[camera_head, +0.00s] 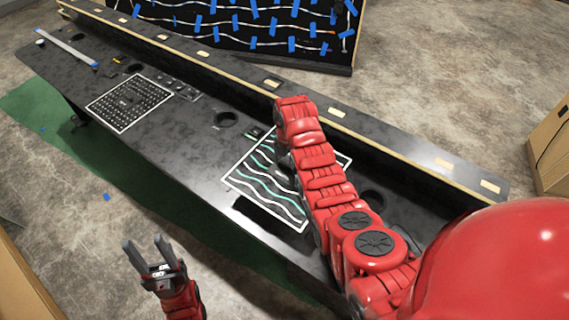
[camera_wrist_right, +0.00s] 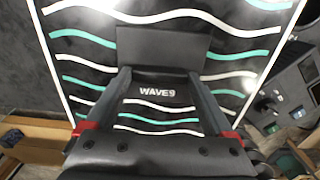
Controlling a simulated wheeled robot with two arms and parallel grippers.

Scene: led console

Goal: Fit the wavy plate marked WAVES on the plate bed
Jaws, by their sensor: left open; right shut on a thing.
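The wavy plate (camera_head: 262,188) is black with a white border and white and teal wavy lines. It lies over the right part of the console top in the head view, and my right arm hides its middle and right side. In the right wrist view the plate (camera_wrist_right: 230,60) fills the middle, with its WAVES lettering between the fingers. My right gripper (camera_wrist_right: 158,85) is shut on the plate. A dark patch (camera_head: 268,220) shows by the plate's near edge; I cannot tell whether it is the plate bed or shadow. My left gripper (camera_head: 152,252) is open and empty, in front of the console.
The long black console (camera_head: 185,160) carries a white-bordered dotted panel (camera_head: 130,103) left of the plate, a round hole (camera_head: 225,119) and small switches. A raised ledge (camera_head: 340,115) runs along its back. A board with blue tape (camera_head: 250,25) stands behind. A cardboard box (camera_head: 550,145) is at right.

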